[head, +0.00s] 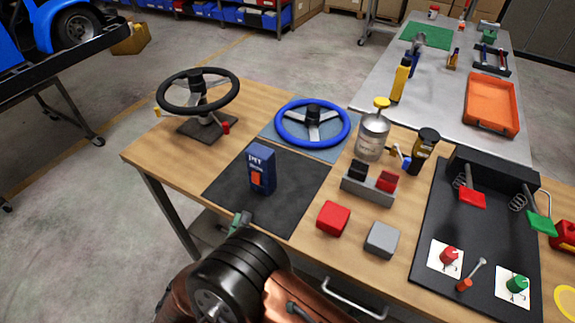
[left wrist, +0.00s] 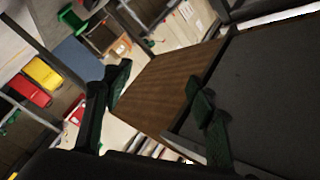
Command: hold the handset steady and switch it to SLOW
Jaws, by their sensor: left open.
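The handset (head: 262,168) is a dark blue upright block with white lettering and an orange switch on its front. It stands on a dark mat (head: 292,210) on the wooden table, with no gripper touching it. The handset is not visible there.
A steering wheel on a stand (head: 199,92) and a blue wheel (head: 313,123) stand behind the mat. A red block (head: 333,218), a grey block (head: 382,239) and a grey holder (head: 368,190) are to its right. A black pedal board (head: 480,238) lies farther right.

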